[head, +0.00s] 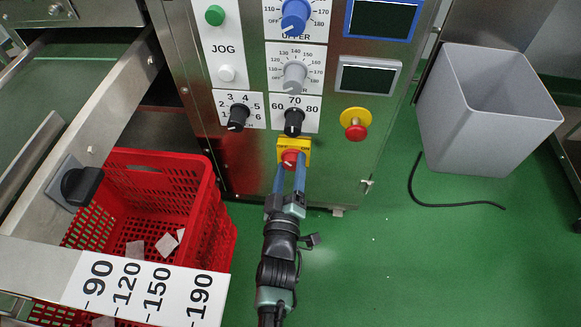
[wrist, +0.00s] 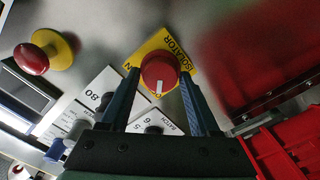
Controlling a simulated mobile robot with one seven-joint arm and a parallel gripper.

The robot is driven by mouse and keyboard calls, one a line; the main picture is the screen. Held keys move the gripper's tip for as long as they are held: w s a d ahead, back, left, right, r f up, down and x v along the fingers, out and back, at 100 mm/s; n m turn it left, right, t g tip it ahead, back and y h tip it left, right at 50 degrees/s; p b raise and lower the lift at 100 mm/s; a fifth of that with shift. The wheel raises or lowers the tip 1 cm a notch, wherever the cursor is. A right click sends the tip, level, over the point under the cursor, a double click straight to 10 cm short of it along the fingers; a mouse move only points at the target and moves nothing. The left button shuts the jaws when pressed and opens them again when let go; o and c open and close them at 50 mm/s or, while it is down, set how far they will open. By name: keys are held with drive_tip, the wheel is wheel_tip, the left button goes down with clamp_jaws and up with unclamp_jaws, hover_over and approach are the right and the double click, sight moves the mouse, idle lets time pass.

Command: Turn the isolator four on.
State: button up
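The isolator is a red round knob (head: 290,157) on a yellow plate (head: 304,146), low on the front of the steel cabinet. In the wrist view the knob (wrist: 158,73) has a white mark pointing down toward my gripper's palm, and the plate (wrist: 160,42) reads ISOLATOR. My gripper (head: 289,164) is at the knob, with one blue finger on each side. In the wrist view the fingers of my gripper (wrist: 158,78) stand open around the knob, with narrow gaps seeming to show; I cannot tell whether either touches. The plate is partly hidden by the knob and fingers.
Black dials (head: 293,121) sit just above the isolator. A red emergency button (head: 355,131) is to the right. A red crate (head: 205,210) with several teabags stands left, beneath a steel rail. A grey bin (head: 465,145) is at right.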

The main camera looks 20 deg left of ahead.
clamp_jaws()
drive_tip(key=m, duration=0.4)
drive_tip(key=shift+m, duration=0.4)
drive_tip(key=m+b, duration=0.1)
drive_tip(key=m, duration=0.3)
drive_tip(key=shift+d+m, duration=0.1)
drive_tip(key=shift+m, duration=0.2)
drive_tip(key=m+b, duration=0.1)
drive_tip(key=m, duration=0.3)
drive_tip(key=shift+f+m, duration=0.1)
drive_tip(key=shift+m, duration=0.2)
drive_tip(key=shift+d+m+b, duration=0.1)
drive_tip(key=shift+m+b, duration=0.35)
drive_tip(key=shift+m, duration=1.55)
drive_tip(key=shift+o, duration=1.9)
unclamp_jaws()
